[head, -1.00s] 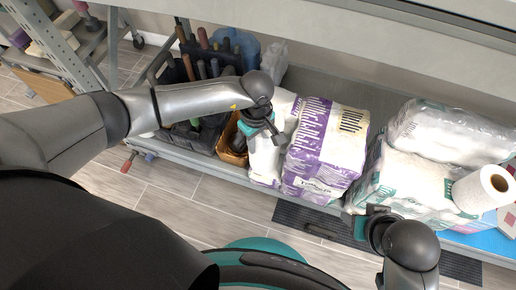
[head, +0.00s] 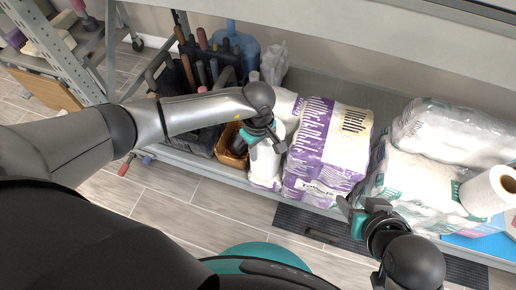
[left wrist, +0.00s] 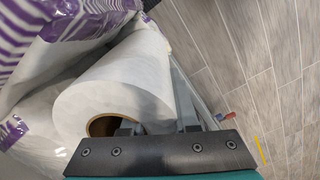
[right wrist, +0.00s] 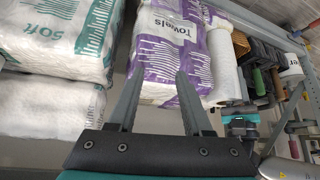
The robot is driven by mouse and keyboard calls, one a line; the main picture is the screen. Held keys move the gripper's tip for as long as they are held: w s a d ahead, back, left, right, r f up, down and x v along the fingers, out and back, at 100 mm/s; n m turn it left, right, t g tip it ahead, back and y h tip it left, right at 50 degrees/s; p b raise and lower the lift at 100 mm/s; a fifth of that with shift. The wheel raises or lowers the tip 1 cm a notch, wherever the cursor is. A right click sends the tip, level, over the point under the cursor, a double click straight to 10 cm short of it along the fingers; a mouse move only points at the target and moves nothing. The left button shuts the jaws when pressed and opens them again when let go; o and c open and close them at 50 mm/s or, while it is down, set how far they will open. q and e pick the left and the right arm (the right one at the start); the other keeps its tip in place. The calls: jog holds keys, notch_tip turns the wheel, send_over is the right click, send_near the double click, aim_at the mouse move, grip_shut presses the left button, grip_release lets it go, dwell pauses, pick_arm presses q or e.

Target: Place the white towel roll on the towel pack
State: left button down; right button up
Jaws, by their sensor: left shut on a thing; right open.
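The white towel roll (head: 265,163) stands left of the purple-and-white towel pack (head: 336,135) on the lower shelf. My left gripper (head: 268,138) is shut on the roll's upper end. In the left wrist view one finger reaches into the core of the roll (left wrist: 125,75) and the other is outside its wall. The roll also shows in the right wrist view (right wrist: 225,68), beside the pack marked "Towels" (right wrist: 170,50). I cannot tell whether it touches the shelf. My right gripper (head: 352,212) is open and empty, low in front of the packs.
White-and-green packs (head: 410,185) are at the right, with another white roll (head: 490,190) lying at their right end. A brown bin (head: 232,150) and a dark tool caddy (head: 205,75) are left of the held roll. A metal shelf edge (head: 205,168) runs along the front.

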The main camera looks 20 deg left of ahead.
pick_arm(q)
jog(key=c, duration=0.7)
grip_release()
pick_arm(e)
jog(key=shift+a, duration=0.1)
pick_arm(q)
jog(key=shift+r+p, duration=0.35)
jog(key=shift+r, duration=0.1)
notch_tip(320, 180, up, 5)
jog(key=p, duration=0.2)
jog(key=shift+p, duration=0.3)
jog(key=shift+r+p, duration=0.35)
jog(key=shift+r, duration=0.55)
pick_arm(e)
jog(key=s+d+f+g+h, duration=0.1)
jog(key=s+d+f+g, duration=0.1)
jog(key=d+f+g, duration=0.1)
jog(key=shift+s+f, duration=0.35)
jog(key=shift+f, duration=0.4)
